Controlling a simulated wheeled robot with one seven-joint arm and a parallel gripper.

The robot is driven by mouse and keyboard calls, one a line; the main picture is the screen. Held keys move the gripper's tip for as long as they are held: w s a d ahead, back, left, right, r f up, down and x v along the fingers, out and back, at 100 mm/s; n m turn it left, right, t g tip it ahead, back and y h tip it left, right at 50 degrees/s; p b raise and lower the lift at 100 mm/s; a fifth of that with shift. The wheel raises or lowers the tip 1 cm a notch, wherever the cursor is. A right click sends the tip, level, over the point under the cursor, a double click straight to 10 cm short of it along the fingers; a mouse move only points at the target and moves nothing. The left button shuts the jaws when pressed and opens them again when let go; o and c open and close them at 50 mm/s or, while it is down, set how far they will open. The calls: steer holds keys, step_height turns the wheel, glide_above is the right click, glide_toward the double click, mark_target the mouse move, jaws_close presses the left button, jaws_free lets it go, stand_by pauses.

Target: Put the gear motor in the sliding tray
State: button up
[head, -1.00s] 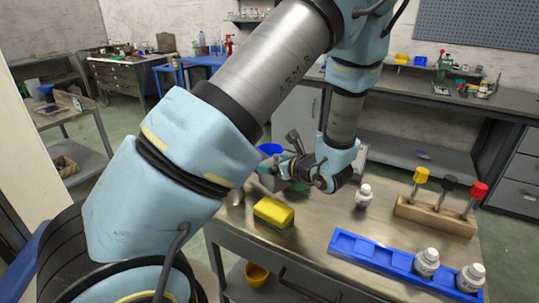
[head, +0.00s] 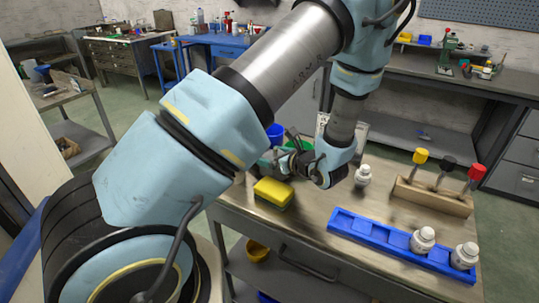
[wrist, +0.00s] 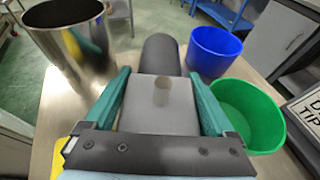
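The gear motor, a grey box with a dark cylinder behind it (wrist: 160,105), lies between the teal fingers of my gripper (wrist: 160,78) in the wrist view. The fingers flank the grey box closely; whether they press on it, I cannot tell. In the head view my gripper (head: 283,160) is low at the back left of the metal bench (head: 325,200), and the gear motor cannot be made out there. A long blue compartment tray (head: 385,235) lies at the bench front, with two white bottles at its right end. I cannot tell whether it is the sliding tray.
A shiny metal cup (wrist: 70,45), a blue bin (wrist: 213,50) and a green bin (wrist: 245,115) stand around my gripper. A yellow sponge (head: 273,192), a white bottle (head: 362,175) and a wooden tool rack (head: 430,195) are on the bench. A drawer handle (head: 308,262) shows below.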

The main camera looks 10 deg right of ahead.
steer(key=shift+o, duration=0.6)
steer(key=shift+r, duration=0.1)
